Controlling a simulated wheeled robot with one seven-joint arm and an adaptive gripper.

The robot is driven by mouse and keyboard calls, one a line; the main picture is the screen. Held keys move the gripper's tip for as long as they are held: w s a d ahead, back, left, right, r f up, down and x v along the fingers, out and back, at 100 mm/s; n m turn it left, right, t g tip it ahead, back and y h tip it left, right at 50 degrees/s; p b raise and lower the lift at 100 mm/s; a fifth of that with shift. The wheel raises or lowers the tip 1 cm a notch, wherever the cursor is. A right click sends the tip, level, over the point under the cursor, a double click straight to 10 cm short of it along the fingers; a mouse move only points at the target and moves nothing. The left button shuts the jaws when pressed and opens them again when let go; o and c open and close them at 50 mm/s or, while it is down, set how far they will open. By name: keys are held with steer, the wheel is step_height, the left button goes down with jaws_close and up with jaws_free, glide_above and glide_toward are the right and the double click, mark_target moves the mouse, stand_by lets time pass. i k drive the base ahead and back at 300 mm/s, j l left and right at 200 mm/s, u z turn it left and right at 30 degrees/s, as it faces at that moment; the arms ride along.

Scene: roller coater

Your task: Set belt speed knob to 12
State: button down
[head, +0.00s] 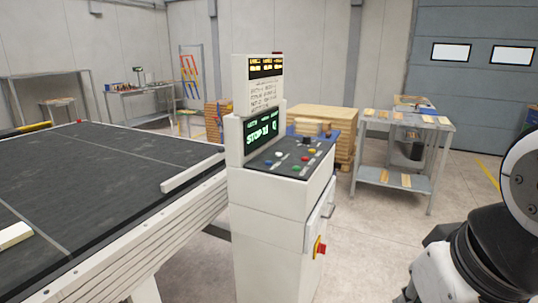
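A white control console (275,215) stands in the middle, at the end of the belt table. Its sloped dark panel (272,169) carries several small coloured buttons and dark controls. I cannot tell which is the belt speed knob, nor read any scale or setting. A screen (262,138) with green text that includes "STOP" stands behind the panel. Above it, a white sign with an orange display (266,67) is too small to read clearly. My gripper is not in view; only links of my arm show at the right edge, apart from the console.
The dark belt table (100,170) with a pale rail fills the left. A red and yellow switch (319,248) sticks out of the console's side. A grey cart (436,145) with wooden pieces and a wood stack stand behind. Floor right of the console is clear.

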mark_target(307, 140)
steer(key=i+j+z, duration=0.3)
steer(key=i+j, duration=0.4)
steer(key=i, duration=0.35)
steer(key=i+j+z, duration=0.35)
steer(key=i+j, duration=0.55)
steer(key=i, duration=0.05)
